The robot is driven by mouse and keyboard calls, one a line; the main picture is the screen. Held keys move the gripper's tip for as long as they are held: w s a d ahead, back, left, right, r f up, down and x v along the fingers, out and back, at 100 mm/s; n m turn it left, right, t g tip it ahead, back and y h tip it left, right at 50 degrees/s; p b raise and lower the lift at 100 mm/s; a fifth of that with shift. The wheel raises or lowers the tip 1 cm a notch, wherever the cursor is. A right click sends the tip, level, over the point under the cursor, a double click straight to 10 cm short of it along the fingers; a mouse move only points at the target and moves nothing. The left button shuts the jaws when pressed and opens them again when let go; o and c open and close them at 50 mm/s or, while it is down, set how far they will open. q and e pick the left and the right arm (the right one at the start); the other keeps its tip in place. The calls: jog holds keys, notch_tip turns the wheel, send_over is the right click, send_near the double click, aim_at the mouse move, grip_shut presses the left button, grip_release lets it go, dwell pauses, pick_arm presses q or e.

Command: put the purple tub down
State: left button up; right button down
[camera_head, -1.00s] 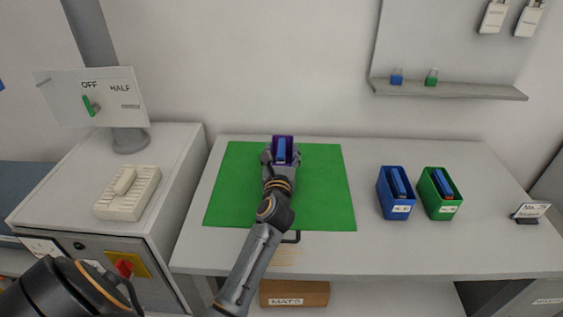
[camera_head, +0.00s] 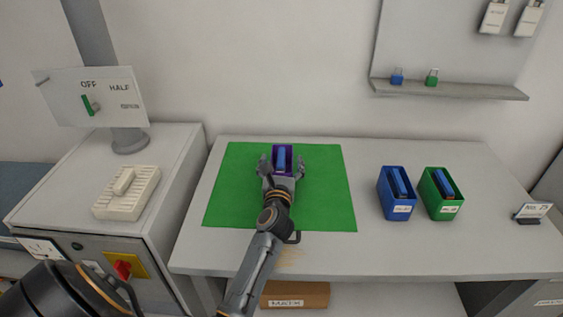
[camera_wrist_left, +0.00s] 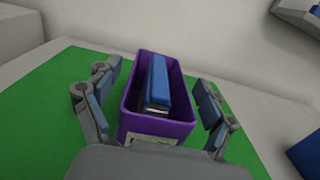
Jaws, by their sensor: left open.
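The purple tub (camera_head: 291,151) stands on the green mat (camera_head: 325,205), near the mat's back edge in the head view. It holds a blue block (camera_head: 282,158). My left gripper (camera_head: 282,167) is open around the tub, with a finger on each side. In the left wrist view the purple tub (camera_wrist_left: 165,128) sits upright between the spread fingers of my left gripper (camera_wrist_left: 155,105), with gaps on both sides. A pale label shows on its near face. My right gripper is not in view.
A blue tub (camera_head: 397,211) and a green tub (camera_head: 441,212) stand on the bench right of the mat, each holding a block. A small sign (camera_head: 532,212) is at the far right. A white slotted holder (camera_head: 127,195) is on the left cabinet. A shelf (camera_head: 450,91) hangs behind.

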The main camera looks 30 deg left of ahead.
pick_arm(q)
jog(key=shift+r, duration=0.1)
jog(key=b+v, duration=0.1)
jog(key=v, duration=1)
jog(key=shift+s+d, duration=0.3)
jog(key=shift+s, duration=0.15)
